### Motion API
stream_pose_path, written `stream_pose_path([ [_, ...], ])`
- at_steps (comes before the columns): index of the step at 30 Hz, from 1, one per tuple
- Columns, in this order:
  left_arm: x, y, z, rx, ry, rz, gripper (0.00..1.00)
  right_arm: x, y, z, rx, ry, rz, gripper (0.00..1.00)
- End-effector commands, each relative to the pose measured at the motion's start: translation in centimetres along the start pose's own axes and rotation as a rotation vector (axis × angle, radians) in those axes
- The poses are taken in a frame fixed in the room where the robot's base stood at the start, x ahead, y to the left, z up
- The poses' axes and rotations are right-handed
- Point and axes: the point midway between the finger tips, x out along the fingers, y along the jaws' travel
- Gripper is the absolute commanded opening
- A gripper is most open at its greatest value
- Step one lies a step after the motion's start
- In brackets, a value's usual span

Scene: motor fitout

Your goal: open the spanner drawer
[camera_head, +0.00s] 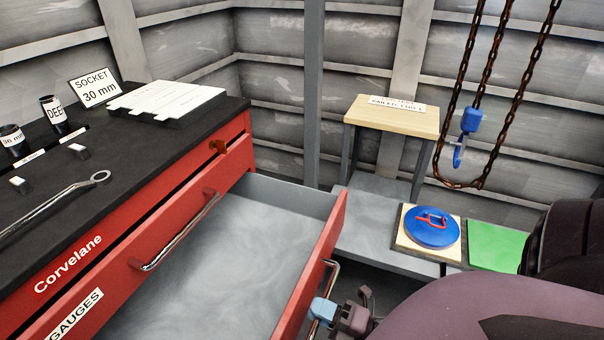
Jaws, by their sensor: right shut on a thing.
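A red drawer (318,262) of the tool cabinet stands pulled well out below the GAUGES drawer (120,289), which is closed. Its visible grey inside is empty, and its near end is cut off by the frame. No label on its front can be read from here, so I cannot tell whether it is the spanner drawer. My right gripper (332,314) is at the bottom, outside the open drawer's front, shut on its metal bar handle (327,285). My left gripper is not in view.

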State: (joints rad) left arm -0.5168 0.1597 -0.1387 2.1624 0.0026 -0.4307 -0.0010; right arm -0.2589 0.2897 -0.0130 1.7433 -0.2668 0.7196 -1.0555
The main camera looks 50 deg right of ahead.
Motion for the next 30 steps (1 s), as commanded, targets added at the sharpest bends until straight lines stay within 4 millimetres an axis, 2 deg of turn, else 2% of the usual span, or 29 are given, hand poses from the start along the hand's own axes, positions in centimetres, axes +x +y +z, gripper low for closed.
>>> stream_pose_path([
  [5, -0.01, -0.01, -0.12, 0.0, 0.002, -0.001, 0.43, -0.89, 0.21, 0.04, 0.0, -0.001, 0.001, 0.0],
  [15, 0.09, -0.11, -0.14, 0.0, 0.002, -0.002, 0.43, -0.98, 0.2, 0.04, 0.0, -0.001, 0.001, 0.0],
  [16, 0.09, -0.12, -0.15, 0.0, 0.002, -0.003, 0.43, -0.98, 0.19, 0.04, 0.0, -0.001, 0.0, 0.18],
  [21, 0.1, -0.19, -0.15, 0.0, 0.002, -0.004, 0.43, -0.97, 0.19, 0.04, 0.0, 0.0, 0.0, 0.42],
  [30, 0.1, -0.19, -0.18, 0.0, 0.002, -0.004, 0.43, -1.14, 0.17, 0.03, 0.0, 0.0, 0.0, 0.42],
])
